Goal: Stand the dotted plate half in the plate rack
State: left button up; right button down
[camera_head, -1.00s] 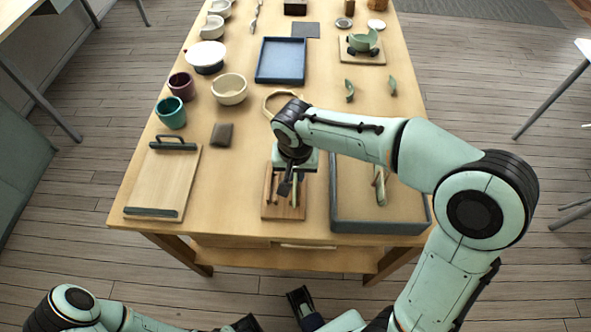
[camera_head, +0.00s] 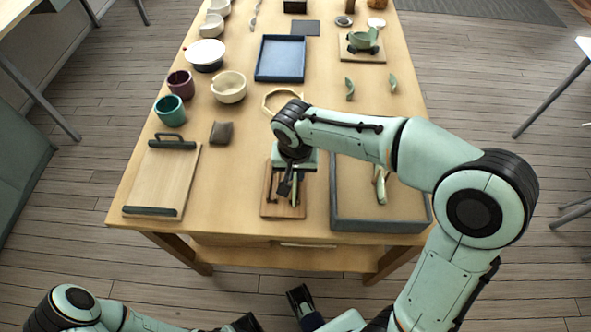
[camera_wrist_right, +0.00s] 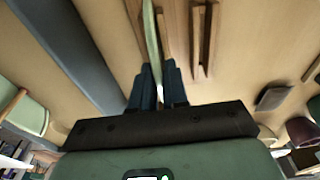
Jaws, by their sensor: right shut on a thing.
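My right gripper (camera_head: 290,190) is low over the wooden plate rack (camera_head: 270,208) near the table's front edge. In the right wrist view its blue fingers (camera_wrist_right: 157,82) are shut on a thin pale-green plate half (camera_wrist_right: 151,40), seen edge-on. The plate half also shows as a narrow strip in the head view (camera_head: 294,186). It is upright, beside or between the rack's wooden rails (camera_wrist_right: 205,35); I cannot tell whether it rests on the rack. Its dots do not show. My left arm lies low at the bottom left; its gripper's jaws are not clear.
A grey-walled sand tray (camera_head: 382,227) stands right of the rack, with a thin piece (camera_head: 380,186) upright in it. A board with dark handles (camera_head: 165,180) lies at left. A tan ring (camera_head: 267,100) is behind the gripper. Cups, a bowl (camera_head: 229,88) and a blue tray (camera_head: 281,59) stand farther back.

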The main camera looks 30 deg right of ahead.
jog(key=shift+f+b, duration=0.5)
jog(key=shift+f, duration=0.2)
dwell(0.8)
jog(key=c, duration=0.6)
grip_release()
jog(key=shift+r, duration=0.1)
jog(key=shift+r+p, duration=2.4)
jog(key=shift+r, duration=0.55)
